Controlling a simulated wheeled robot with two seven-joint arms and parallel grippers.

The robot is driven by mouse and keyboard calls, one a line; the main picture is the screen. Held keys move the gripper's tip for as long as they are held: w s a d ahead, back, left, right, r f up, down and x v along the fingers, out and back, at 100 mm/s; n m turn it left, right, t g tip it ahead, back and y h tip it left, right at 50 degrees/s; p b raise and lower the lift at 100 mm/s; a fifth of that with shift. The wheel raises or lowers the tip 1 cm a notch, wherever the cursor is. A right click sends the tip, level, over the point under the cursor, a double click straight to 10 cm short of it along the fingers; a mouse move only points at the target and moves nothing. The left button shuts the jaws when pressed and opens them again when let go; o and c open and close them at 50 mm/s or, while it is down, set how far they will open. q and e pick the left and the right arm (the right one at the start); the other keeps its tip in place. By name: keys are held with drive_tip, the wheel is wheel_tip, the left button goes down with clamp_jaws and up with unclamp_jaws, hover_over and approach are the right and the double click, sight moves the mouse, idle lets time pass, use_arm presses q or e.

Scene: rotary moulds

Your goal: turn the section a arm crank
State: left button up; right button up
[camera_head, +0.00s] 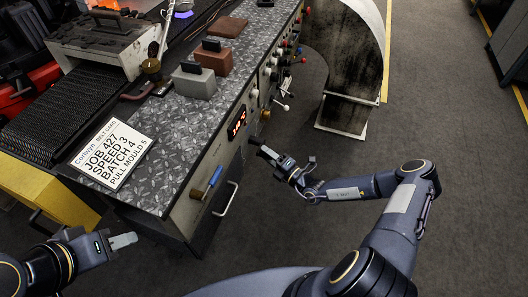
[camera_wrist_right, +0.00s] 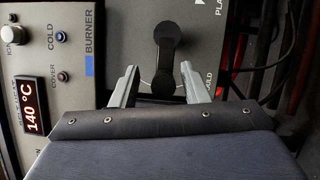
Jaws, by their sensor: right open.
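In the right wrist view, a black lever with a rounded end (camera_wrist_right: 166,55) hangs down on a grey panel marked with partly hidden words. No label reading section A arm crank is legible, so I cannot tell whether this is the crank. My right gripper (camera_wrist_right: 158,74) is open, with its fingers on either side of the lever's lower end. I see no clear contact. In the head view the right gripper (camera_head: 284,152) is beside the machine's front panel. A blue-handled lever (camera_head: 213,179) is on the same panel. My left gripper (camera_head: 122,241) is at lower left, apart from the machine.
The machine's checkered metal top (camera_head: 190,120) bears brown and grey blocks and a white job card (camera_head: 117,153). A red display (camera_wrist_right: 33,105) reads 140 °C. A bar handle (camera_head: 226,199) sticks out below. A curved dark guard (camera_head: 348,60) stands behind. The floor at right is open.

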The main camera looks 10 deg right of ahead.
drive_tip(key=v, duration=0.5)
drive_tip(key=shift+s+d, duration=0.15)
drive_tip(key=shift+s, duration=0.2)
idle(0.5)
